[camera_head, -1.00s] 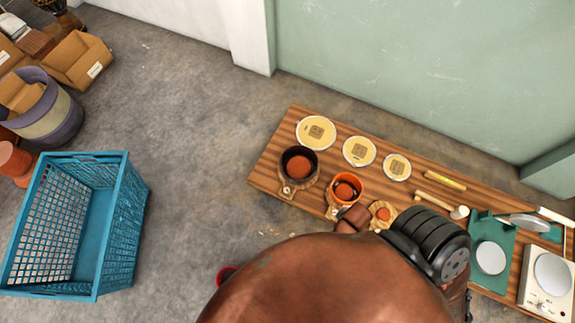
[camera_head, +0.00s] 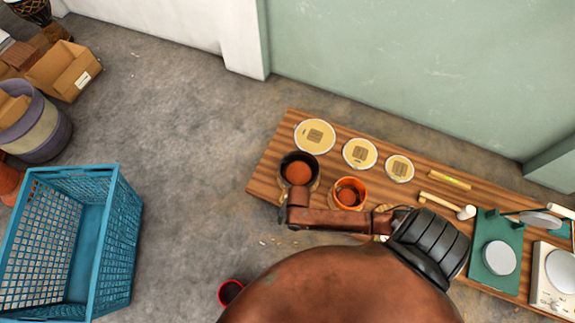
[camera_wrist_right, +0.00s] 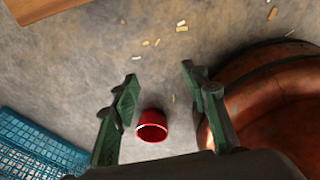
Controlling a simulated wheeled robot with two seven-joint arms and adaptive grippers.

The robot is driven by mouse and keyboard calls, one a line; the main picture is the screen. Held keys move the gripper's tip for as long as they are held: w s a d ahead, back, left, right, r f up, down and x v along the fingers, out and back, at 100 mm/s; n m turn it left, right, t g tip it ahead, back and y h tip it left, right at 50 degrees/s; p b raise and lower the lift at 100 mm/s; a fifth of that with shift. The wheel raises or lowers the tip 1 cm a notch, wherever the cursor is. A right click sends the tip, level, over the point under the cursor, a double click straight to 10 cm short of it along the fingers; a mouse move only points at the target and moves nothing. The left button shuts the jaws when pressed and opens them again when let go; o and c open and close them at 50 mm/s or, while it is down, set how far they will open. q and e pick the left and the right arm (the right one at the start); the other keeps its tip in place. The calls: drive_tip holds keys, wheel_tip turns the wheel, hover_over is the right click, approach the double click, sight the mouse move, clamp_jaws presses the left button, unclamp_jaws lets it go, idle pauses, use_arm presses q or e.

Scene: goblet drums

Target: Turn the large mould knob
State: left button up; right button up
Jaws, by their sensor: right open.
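The large mould (camera_head: 298,170) is a dark cup with reddish clay inside, at the left part of the wooden bench in the head view. Its knob is hidden behind the end of my right arm, which reaches to the mould's front side. In the right wrist view my right gripper (camera_wrist_right: 159,76) is open, with its two green fingers apart and nothing between them. It faces the floor, and the bench (camera_wrist_right: 55,8) shows only at the upper left. No mould or knob shows in that view. My left gripper is not in view.
An orange mould (camera_head: 349,193) stands right of the large one. Round yellow-faced discs (camera_head: 315,137) lie behind. A red cup (camera_head: 231,292) is on the floor, also below my fingers in the wrist view (camera_wrist_right: 152,126).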

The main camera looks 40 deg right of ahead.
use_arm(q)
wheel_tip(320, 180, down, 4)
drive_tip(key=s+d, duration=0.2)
use_arm(e)
drive_tip(key=w+d+n, duration=0.3)
drive_tip(key=w+d+f+n+h, duration=0.1)
drive_tip(key=w+d+n, duration=0.1)
drive_tip(key=w+d, duration=0.1)
drive_tip(key=w+d+f+n, duration=0.1)
drive_tip(key=w+d+n, duration=0.2)
drive_tip(key=w+d, duration=0.1)
drive_tip(key=shift+w+n+h, duration=0.3)
drive_tip(key=shift+w+h, duration=0.1)
drive_tip(key=shift+w, duration=0.2)
drive_tip(key=shift+w+d+f, duration=0.1)
drive_tip(key=shift+f, duration=0.1)
wheel_tip(320, 180, down, 5)
drive_tip(key=b, duration=0.2)
drive_tip(key=shift+b, duration=0.4)
wheel_tip(320, 180, down, 2)
drive_tip(key=shift+b, duration=0.55)
drive_tip(key=shift+f, duration=0.25)
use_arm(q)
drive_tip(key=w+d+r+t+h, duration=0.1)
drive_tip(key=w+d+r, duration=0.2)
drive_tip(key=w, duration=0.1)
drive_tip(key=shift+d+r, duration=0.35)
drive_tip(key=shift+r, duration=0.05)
use_arm(e)
drive_tip(key=shift+c, duration=0.3)
